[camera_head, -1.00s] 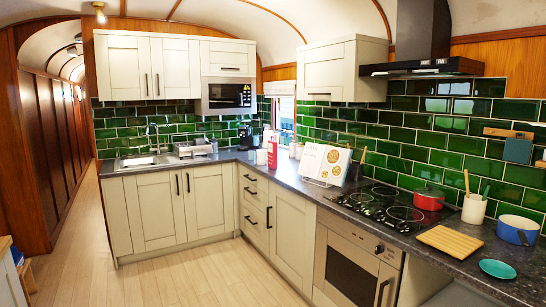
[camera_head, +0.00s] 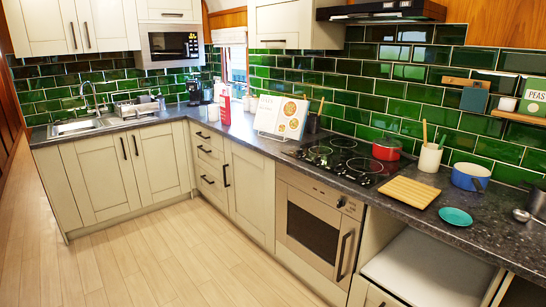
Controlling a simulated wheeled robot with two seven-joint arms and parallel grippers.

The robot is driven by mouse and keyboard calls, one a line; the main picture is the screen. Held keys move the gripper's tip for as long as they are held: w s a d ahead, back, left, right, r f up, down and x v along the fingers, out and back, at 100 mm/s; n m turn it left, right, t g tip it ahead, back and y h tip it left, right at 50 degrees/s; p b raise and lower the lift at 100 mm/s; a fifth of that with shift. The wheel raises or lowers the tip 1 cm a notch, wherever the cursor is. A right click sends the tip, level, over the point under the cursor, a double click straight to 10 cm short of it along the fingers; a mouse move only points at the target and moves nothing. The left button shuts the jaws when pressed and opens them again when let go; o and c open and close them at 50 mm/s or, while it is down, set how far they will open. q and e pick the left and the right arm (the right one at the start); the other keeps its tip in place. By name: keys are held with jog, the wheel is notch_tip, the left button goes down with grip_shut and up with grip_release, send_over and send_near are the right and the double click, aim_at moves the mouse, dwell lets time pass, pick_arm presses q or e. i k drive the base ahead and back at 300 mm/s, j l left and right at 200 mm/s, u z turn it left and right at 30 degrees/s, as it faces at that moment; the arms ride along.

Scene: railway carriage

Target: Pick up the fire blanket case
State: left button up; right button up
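A red and white upright case (camera_head: 225,106), which looks like the fire blanket case, stands on the dark worktop (camera_head: 255,141) near the corner, left of an open cookbook on a stand. Its markings are too small to read. Neither of my grippers is in view.
The cookbook (camera_head: 282,117) stands left of the black hob (camera_head: 345,160) with a red pot (camera_head: 386,148). A wooden board (camera_head: 408,192), a teal dish (camera_head: 455,216), a utensil jar (camera_head: 430,157) and a blue pot (camera_head: 469,177) are at the right. The wooden floor (camera_head: 150,262) is clear.

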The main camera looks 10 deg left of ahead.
aim_at(224, 100)
jog(key=i+j+u, duration=0.35)
jog(key=i, duration=0.65)
jog(key=i+u, duration=0.3)
jog(key=i, duration=0.7)
